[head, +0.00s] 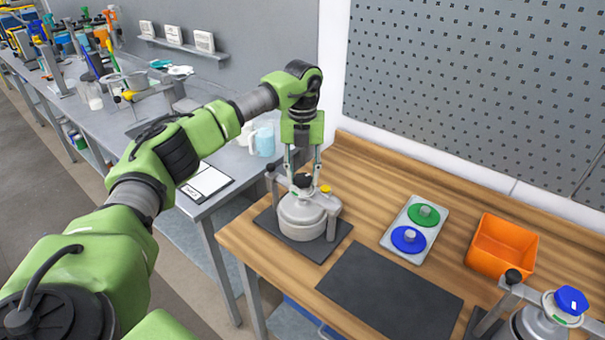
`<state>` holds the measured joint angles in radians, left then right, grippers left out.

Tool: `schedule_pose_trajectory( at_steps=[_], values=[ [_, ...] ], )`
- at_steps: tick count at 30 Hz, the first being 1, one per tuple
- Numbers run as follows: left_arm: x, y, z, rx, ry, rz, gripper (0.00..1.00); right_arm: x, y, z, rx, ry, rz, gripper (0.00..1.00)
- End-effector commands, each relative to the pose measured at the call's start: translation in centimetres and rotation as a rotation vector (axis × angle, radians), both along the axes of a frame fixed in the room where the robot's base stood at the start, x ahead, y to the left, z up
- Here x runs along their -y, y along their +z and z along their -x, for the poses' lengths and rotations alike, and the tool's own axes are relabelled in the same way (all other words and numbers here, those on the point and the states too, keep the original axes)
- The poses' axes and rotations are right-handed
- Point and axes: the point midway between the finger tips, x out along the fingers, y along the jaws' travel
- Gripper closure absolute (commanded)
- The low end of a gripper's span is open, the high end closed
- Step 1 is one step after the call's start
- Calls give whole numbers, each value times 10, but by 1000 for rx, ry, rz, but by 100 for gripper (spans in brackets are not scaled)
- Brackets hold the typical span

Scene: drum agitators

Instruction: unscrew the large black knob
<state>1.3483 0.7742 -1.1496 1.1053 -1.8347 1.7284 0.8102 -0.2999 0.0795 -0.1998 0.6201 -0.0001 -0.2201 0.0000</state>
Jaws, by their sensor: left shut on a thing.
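The large black knob (303,181) sits on top of a light grey metal vessel (302,217) on a dark mat on the wooden bench. My left gripper (302,174) points down from above with its fingers at the knob, shut on it. The fingers partly cover the knob. A smaller black knob (270,168) and a yellow knob (325,188) stand on the vessel's clamp arms. My right gripper does not show.
A grey tray (434,207) with a green and a blue disc lies right of the vessel, beside an orange bin (502,245). A bare dark mat (388,292) lies in front. Another vessel with a blue knob (571,300) stands at bottom right. A pegboard (480,90) stands behind.

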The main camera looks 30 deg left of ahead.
Motion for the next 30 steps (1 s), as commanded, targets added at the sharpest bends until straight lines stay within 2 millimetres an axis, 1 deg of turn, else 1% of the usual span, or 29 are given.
schedule_pose_trajectory(
  at_steps=[1,4,5,6,7,17,20,23,30],
  values=[
    [2,-7,4,-17,-4,1,88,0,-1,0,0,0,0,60],
    [2,-7,4,-17,-4,1,88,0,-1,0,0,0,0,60],
    [2,-7,4,-17,-5,1,64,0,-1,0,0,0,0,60],
    [2,-7,4,-17,-5,1,53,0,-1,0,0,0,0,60],
    [2,-6,4,-16,-4,0,49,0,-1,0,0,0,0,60],
    [0,-2,1,-6,-2,0,49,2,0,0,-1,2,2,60],
    [0,6,1,-4,-2,0,49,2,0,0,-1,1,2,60],
    [1,21,0,-2,-2,1,49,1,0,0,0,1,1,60],
    [1,72,-1,-3,-1,1,49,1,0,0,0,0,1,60]
  ],
)
